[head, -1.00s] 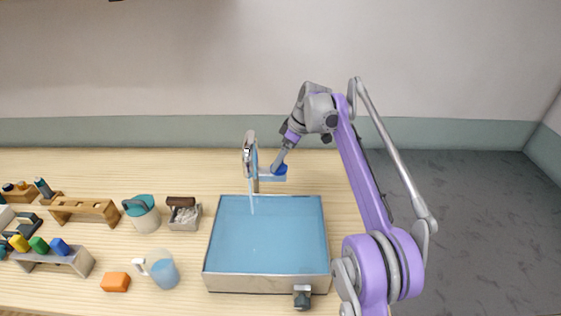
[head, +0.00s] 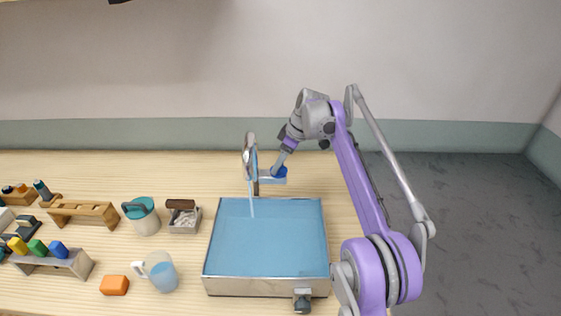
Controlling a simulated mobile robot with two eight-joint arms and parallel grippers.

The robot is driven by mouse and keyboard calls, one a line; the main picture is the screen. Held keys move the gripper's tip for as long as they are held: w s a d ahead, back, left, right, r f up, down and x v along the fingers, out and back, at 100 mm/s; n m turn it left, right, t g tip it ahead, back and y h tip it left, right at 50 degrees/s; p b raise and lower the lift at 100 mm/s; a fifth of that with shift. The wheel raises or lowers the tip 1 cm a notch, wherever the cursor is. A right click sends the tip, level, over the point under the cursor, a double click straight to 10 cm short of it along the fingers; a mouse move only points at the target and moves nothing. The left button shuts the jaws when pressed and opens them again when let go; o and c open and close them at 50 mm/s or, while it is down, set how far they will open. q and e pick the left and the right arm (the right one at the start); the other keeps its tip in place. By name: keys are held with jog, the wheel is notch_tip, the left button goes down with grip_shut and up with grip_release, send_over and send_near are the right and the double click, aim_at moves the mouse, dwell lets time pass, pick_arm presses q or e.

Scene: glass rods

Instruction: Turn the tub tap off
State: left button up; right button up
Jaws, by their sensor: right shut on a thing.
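The tub (head: 266,287) is a wide metal box filled with blue water, on the wooden table. Its silver tap (head: 248,152) stands at the tub's back edge, and a pale stream of water (head: 251,203) falls from it into the tub. A light blue lever (head: 270,180) sticks out to the right of the tap. My right gripper (head: 281,173) reaches down from the right and is shut on the blue end of this lever. The fingertips are small and partly hidden there. My left gripper is out of view.
Left of the tub are a jug of water (head: 160,272), an orange block (head: 114,285), a teal-lidded pot (head: 142,216), a small grey box (head: 184,217) and wooden racks (head: 84,214). A dark knob (head: 302,303) juts from the tub's front. Table right of the lever is clear.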

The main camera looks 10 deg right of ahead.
jog(key=m, duration=0.3)
jog(key=shift+s+a+t+h, duration=0.1)
jog(key=shift+a+t+h, duration=0.05)
jog(key=shift+t+h, duration=0.2)
jog(key=m+t+h, duration=0.1)
jog(key=m, duration=0.2)
jog(key=shift+r+m+p, duration=0.1)
jog(key=shift+m+p, duration=0.2)
jog(key=shift+p, duration=0.1)
jog(key=m, duration=0.1)
jog(key=m+h, duration=0.1)
jog(key=m, duration=0.1)
jog(key=shift+a+m+t+h+p, duration=0.15)
jog(key=shift+m+t+h+p, duration=0.1)
jog(key=shift+m+p, duration=0.1)
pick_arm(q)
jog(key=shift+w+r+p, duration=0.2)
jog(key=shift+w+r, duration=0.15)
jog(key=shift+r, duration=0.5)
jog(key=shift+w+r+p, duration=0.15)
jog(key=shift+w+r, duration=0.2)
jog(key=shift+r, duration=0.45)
pick_arm(e)
jog(key=shift+m+h, duration=0.6)
jog(key=shift+m, duration=0.95)
jog(key=o, duration=1.4)
